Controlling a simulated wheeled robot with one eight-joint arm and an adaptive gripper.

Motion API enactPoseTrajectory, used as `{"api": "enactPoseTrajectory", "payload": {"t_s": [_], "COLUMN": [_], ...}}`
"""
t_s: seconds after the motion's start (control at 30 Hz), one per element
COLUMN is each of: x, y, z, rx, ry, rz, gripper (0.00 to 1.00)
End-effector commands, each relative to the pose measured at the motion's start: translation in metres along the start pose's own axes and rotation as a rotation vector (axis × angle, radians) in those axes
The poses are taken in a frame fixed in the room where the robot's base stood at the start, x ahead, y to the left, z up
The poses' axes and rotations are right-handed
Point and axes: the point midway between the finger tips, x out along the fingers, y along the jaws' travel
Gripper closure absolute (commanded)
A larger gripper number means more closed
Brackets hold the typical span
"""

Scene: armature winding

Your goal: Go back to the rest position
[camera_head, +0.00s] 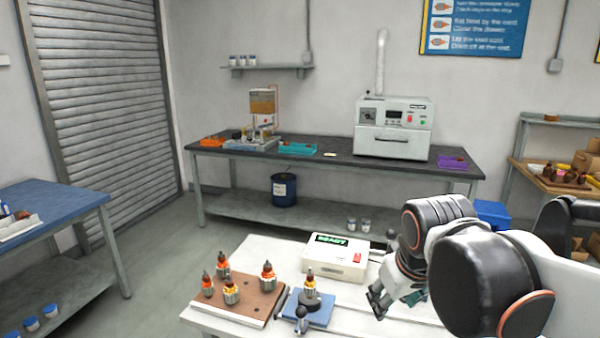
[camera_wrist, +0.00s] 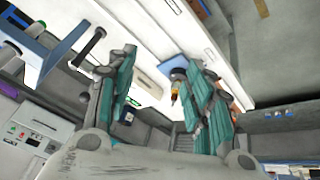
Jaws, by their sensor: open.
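My gripper (camera_head: 378,303) hangs over the right part of the white table (camera_head: 408,312), to the right of the blue fixture. In the wrist view my gripper (camera_wrist: 165,80) has its two teal-padded fingers spread apart, with nothing clasped between them. A small orange-and-dark armature (camera_wrist: 175,92) shows in the gap, beyond the fingertips and apart from them. In the head view one armature (camera_head: 311,287) stands upright on the blue fixture (camera_head: 322,313). Several more armatures stand upright on a brown board (camera_head: 243,302) at the left.
A white tester (camera_head: 335,257) with a lit "READY" display stands behind the blue fixture. A dark-topped bench (camera_head: 330,160) with an oven (camera_head: 393,126) runs along the back wall. A blue table (camera_head: 50,215) is at the left. Open floor lies between the tables.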

Motion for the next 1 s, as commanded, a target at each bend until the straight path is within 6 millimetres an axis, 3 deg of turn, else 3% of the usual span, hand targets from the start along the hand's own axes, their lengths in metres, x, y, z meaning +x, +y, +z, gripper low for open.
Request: {"api": "enactPoseTrajectory", "payload": {"t_s": [0.03,0.2,0.4,0.6,1.0], "x": [-0.005,-0.015,-0.017,-0.016,-0.016], "y": [0.000,-0.003,-0.008,-0.010,-0.010], "z": [0.016,0.058,0.097,0.112,0.113], "rx": [0.035,0.152,0.264,0.315,0.319], "ry": [0.018,0.082,0.145,0.174,0.176], "rz": [0.002,0.003,0.002,0.002,0.001], "gripper": [0.53,0.53,0.53,0.53,0.53]}}
